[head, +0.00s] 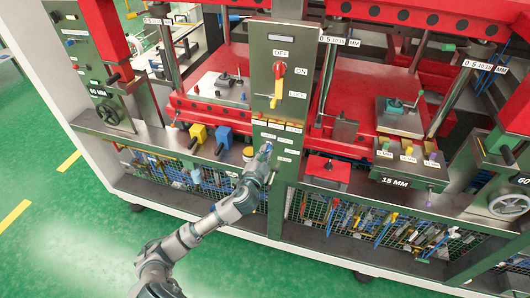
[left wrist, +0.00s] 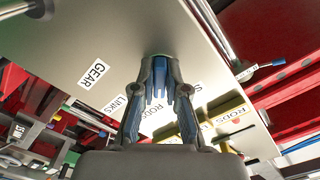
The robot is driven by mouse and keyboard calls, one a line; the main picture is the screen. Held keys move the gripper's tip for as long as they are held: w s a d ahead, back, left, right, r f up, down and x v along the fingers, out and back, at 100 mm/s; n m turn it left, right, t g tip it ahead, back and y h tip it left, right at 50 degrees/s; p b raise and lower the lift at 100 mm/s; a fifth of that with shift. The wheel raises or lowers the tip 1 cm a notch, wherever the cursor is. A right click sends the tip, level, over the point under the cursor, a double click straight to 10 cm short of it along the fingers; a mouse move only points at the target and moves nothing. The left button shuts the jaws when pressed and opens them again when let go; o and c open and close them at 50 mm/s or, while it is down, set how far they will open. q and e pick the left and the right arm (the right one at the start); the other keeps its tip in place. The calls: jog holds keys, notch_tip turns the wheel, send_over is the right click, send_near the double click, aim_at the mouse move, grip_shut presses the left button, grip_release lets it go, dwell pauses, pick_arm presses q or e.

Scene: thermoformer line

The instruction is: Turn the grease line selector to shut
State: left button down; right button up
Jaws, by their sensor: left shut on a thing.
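The green control column (head: 263,60) stands in the middle of the head view, with a group of small white labels on its lower part. My left gripper (head: 265,150) reaches this labelled part from below. In the left wrist view its fingers (left wrist: 158,82) are closed together against the grey panel (left wrist: 150,25), with labels reading GEAR, LINKS and RODS around them. It is shut on a small part at the panel, taken to be the grease line selector. The fingers cover most of this part, so its pointing direction cannot be read. My right gripper is not in view.
Higher on the column are a red rotary switch (head: 280,68) by OFF and ON labels and a yellow handle (head: 275,101). Wire mesh (head: 340,222) with coloured parts lies below the ledge. Green floor is open in front.

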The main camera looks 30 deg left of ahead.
pick_arm(q)
jog(key=shift+d, duration=0.1)
jog(key=n, duration=0.3)
jog(key=n+p, duration=0.1)
jog(key=n, duration=0.1)
jog(key=r+n, duration=0.1)
jog(key=n, duration=0.2)
jog(key=shift+n+p, duration=0.3)
jog(key=shift+n, duration=0.3)
dwell(0.3)
jog(key=c, duration=1.2)
grip_release()
jog(key=shift+f, duration=0.1)
jog(key=shift+s+f, duration=0.1)
jog(key=shift+f, duration=0.1)
jog(key=v, duration=1.2)
